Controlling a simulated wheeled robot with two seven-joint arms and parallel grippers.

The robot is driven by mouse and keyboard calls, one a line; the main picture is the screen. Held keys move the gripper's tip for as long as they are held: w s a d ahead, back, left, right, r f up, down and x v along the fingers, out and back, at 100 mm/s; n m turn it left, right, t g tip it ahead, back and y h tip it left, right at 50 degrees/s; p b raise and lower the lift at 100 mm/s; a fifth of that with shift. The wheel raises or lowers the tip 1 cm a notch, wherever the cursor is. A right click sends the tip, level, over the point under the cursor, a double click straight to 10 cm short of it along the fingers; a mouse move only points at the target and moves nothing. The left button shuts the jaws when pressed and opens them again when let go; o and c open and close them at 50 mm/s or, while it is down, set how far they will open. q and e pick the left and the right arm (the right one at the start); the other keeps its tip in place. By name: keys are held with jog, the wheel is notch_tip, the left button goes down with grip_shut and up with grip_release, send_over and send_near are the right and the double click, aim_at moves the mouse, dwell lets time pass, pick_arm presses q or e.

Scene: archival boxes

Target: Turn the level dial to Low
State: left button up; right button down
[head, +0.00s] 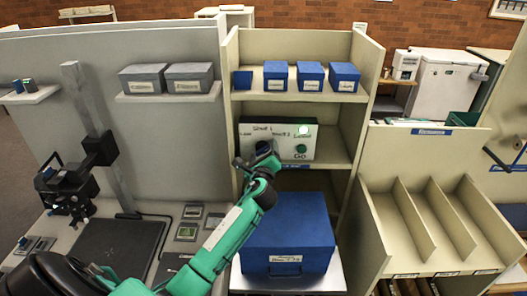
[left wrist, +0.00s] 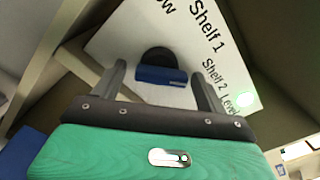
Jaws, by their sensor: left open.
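The level dial (left wrist: 158,58) is a dark round knob with a blue bar, set on a white panel (left wrist: 130,40) lettered "Shelf 1", "Shelf 2" and a partly cut-off word ending in "ow". In the head view the panel (head: 306,131) stands on the middle shelf of the beige unit, and the dial (head: 264,147) is partly behind my gripper. My left gripper (left wrist: 158,70) is open, with one finger on each side of the dial and visible gaps between. It also shows in the head view (head: 263,160). Which label the dial points at, I cannot tell. My right gripper is not in view.
A green light (head: 303,130) and a green "Go" button (head: 301,149) are on the panel's right. Small blue boxes (head: 311,75) stand on the shelf above. A large blue box (head: 287,235) sits below. A grey partition (head: 150,130) borders the left.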

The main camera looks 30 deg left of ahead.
pick_arm(q)
jog(key=shift+r, duration=0.1)
jog(key=c, duration=1)
jog(key=shift+n, duration=0.4)
jog(key=n+b, duration=0.2)
jog(key=n, duration=0.1)
jog(key=shift+n, duration=0.4)
jog(key=n+b, duration=0.3)
jog(key=n, duration=0.3)
jog(key=n+b, duration=0.2)
jog(key=n, duration=0.2)
jog(key=shift+a+n, duration=0.1)
jog(key=shift+n, duration=0.3)
jog(key=shift+s+a+r+n+b, duration=0.1)
jog(key=shift+n+b, duration=0.3)
jog(key=shift+n, duration=0.75)
jog(key=shift+r+n+b, duration=0.1)
jog(key=shift+n+b, duration=0.25)
jog(key=shift+n, duration=0.8)
